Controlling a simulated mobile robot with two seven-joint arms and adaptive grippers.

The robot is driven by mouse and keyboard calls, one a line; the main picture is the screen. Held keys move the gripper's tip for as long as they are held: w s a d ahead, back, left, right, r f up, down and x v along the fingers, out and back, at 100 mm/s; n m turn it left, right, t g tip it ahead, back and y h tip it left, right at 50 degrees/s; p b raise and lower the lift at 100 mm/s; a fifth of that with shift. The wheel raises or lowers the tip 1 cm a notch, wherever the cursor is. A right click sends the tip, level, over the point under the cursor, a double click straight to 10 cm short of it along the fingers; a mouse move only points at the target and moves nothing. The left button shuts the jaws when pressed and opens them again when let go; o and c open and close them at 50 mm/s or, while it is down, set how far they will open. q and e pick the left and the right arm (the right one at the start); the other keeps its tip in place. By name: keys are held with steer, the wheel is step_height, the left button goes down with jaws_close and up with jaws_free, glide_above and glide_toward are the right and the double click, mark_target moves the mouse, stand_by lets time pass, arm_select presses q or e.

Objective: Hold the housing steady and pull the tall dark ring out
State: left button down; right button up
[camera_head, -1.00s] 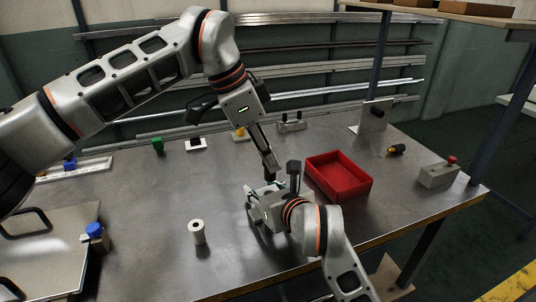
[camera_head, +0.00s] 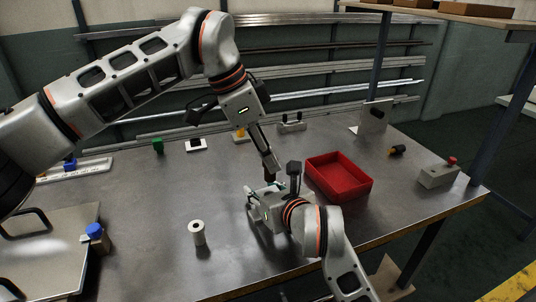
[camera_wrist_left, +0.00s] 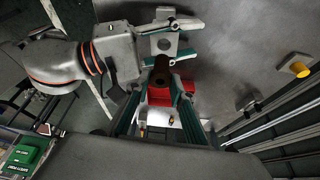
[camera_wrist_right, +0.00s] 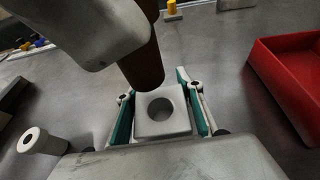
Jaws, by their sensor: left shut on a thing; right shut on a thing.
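The housing, a pale grey block with a round hole, sits between the teal fingers of my right gripper (camera_wrist_right: 165,115), which is shut on it; its top (camera_wrist_right: 148,98) shows in the right wrist view. The tall dark ring (camera_wrist_right: 146,66), a dark brown tube, hangs above and behind the block. The hole's opening is visible and empty, so the ring is out of it. My left gripper (camera_wrist_left: 160,88) is shut on the ring (camera_wrist_left: 165,78). In the head view the left gripper (camera_head: 270,165) is just above the right gripper (camera_head: 262,192), which mostly hides the housing.
A red tray (camera_head: 340,178) stands to the right of the grippers, with clear table around it. A white hollow cylinder (camera_head: 197,234) stands at the front left. A grey box with a red button (camera_head: 438,174) is at the right edge. Small fixtures line the back.

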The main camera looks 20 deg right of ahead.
steer(key=o, duration=1.4)
steer(key=shift+o, duration=0.2)
steer(key=v, duration=0.7)
steer(key=shift+s, duration=0.25)
steer(key=shift+s, duration=0.1)
